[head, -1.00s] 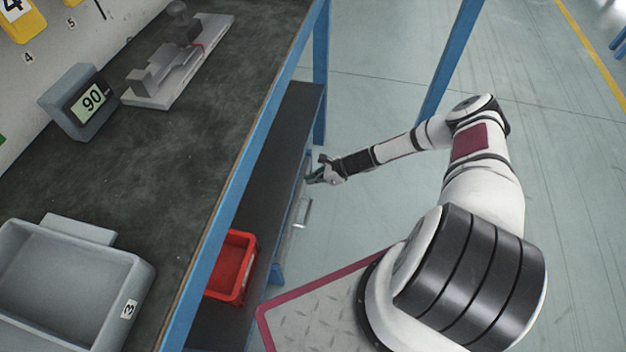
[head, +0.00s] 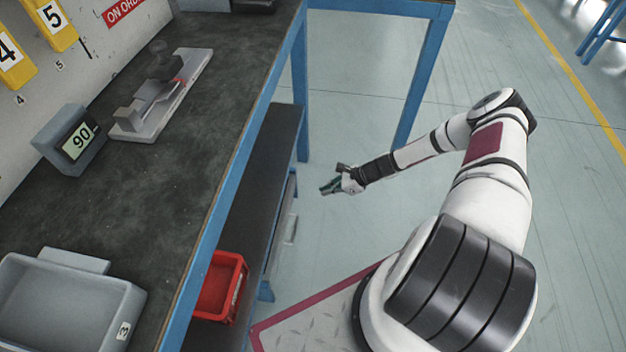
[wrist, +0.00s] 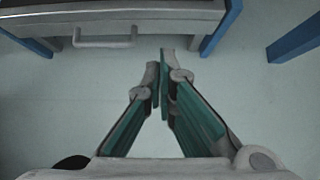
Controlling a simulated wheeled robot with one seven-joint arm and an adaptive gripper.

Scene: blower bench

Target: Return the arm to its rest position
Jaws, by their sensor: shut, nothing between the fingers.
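My gripper (head: 331,187) hangs low in the head view, to the right of the bench's lower shelf and over the clear floor. In the wrist view my gripper (wrist: 160,88) has its two green-padded fingers brought together at the tips, with nothing between them. My white arm reaches forward from the right side of the head view and bends down to the gripper. The gripper is apart from the bench.
The workbench (head: 190,170) with blue legs fills the left. Its lower shelf (head: 262,185) holds a red bin (head: 220,288). A drawer with a handle (wrist: 103,40) faces the gripper. A grey bin (head: 65,305), a display reading 90 (head: 78,142) and a fixture (head: 158,105) stand on top.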

